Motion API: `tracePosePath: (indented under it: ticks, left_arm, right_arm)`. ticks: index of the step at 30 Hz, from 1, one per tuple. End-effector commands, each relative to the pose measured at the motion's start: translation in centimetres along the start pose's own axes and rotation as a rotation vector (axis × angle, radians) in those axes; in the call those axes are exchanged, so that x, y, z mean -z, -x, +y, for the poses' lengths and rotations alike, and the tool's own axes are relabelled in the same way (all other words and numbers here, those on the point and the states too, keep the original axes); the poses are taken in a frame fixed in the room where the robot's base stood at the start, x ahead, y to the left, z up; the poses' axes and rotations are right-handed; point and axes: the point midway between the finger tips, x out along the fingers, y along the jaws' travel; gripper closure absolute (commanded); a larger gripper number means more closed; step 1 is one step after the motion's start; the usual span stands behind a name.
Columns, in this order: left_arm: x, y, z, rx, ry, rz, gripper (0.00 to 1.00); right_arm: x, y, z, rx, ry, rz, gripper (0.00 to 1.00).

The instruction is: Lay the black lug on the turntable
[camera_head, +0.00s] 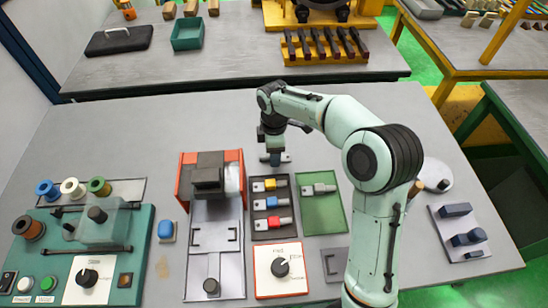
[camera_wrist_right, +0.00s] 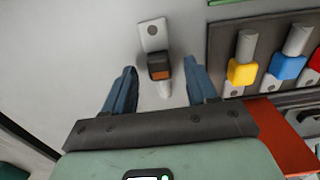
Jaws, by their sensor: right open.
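The black lug (camera_wrist_right: 158,67) lies on the grey table in the right wrist view, with a pale flat tab and a dark block with an orange-brown face. My right gripper (camera_wrist_right: 158,80) is open, one blue-grey finger on each side of the lug, with gaps showing. In the head view my right gripper (camera_head: 272,157) points down behind the dark tray and hides most of the lug. A round white disc with a dark knob, seemingly the turntable (camera_head: 437,171), stands to the right, partly hidden by my right arm. My left gripper is not in view.
A dark tray (camera_head: 270,228) holds yellow, blue and red lugs. A green tray (camera_head: 323,214) beside it holds a grey piece. An orange-sided fixture (camera_head: 208,173) stands left of my right gripper. The table behind the gripper is clear.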

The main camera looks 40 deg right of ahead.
Motion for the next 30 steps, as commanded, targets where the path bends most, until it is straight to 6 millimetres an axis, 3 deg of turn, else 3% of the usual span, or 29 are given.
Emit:
tracePosePath:
  ticks: [8, 13, 14, 23, 30]
  left_arm:
    - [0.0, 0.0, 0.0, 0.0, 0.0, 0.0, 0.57]
    - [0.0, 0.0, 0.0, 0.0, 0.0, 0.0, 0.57]
    - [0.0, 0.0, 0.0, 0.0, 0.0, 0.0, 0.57]
    - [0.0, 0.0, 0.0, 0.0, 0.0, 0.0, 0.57]
    - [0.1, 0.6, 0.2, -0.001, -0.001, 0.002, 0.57]
  right_arm:
    - [0.0, -0.4, 0.0, 0.0, 0.0, 0.0, 0.43]
    - [0.0, -0.4, 0.0, 0.0, 0.0, 0.001, 0.95]
    - [0.0, -0.4, 0.0, 0.0, 0.0, 0.001, 1.0]
    - [0.1, -0.1, 0.0, -0.002, 0.0, 0.001, 1.0]
    - [0.1, 3.8, 0.1, -0.006, 0.001, 0.005, 1.0]
